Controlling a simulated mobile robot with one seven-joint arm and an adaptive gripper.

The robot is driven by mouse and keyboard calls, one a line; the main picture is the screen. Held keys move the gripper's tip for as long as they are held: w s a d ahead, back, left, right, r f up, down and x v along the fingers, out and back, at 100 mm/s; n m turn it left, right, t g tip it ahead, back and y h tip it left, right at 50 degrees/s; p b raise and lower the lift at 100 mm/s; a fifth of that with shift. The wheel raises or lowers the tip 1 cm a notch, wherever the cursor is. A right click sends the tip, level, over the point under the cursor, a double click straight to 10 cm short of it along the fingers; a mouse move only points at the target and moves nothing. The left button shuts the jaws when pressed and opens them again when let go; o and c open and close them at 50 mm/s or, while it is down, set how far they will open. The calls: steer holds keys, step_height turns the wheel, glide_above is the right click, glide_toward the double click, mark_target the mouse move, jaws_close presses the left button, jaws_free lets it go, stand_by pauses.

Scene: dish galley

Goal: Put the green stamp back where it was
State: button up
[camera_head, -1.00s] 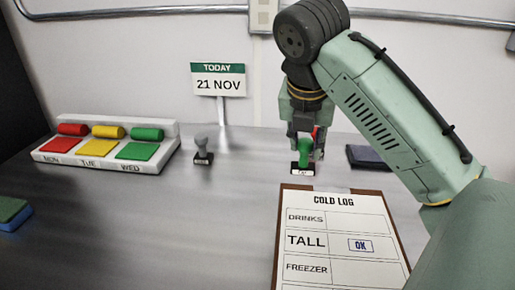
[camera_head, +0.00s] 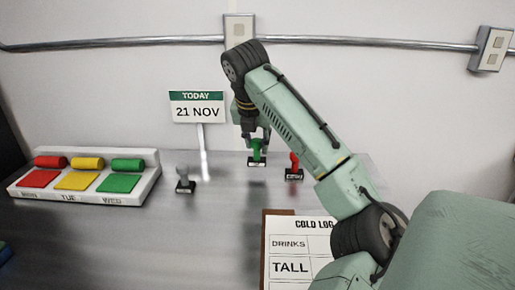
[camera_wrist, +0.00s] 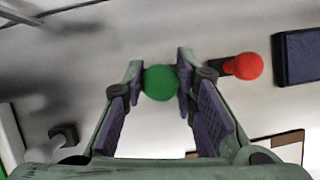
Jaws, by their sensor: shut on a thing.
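The green stamp (camera_head: 257,151) has a rounded green handle and a dark base with a white label. My gripper (camera_head: 256,138) is shut on its handle and holds it upright, seemingly a little above the counter, between the grey stamp (camera_head: 185,180) and the red stamp (camera_head: 294,167). In the wrist view the green knob (camera_wrist: 160,82) sits between the two finger pads of my gripper (camera_wrist: 160,80). The red stamp stands close by on the right, and its knob also shows in the wrist view (camera_wrist: 247,66).
A rack with red, yellow and green blocks (camera_head: 150,183) stands at the left. The TODAY sign (camera_head: 197,107) reads 21 NOV. The COLD LOG clipboard (camera_head: 266,250) lies in front, partly behind my arm. A dark pad (camera_wrist: 299,56) lies beyond the red stamp. Counter between the grey stamp and clipboard is clear.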

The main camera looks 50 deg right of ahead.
mark_target(257, 151)
steer(key=shift+s+f, duration=0.15)
steer(key=shift+f, duration=1.45)
steer(key=shift+f, duration=0.15)
steer(key=o, duration=0.9)
steer(key=shift+a+r, duration=0.15)
steer(key=shift+r, duration=0.35)
steer(key=v, duration=1.1)
steer(key=shift+r+b, duration=0.15)
steer(key=shift+b, duration=0.2)
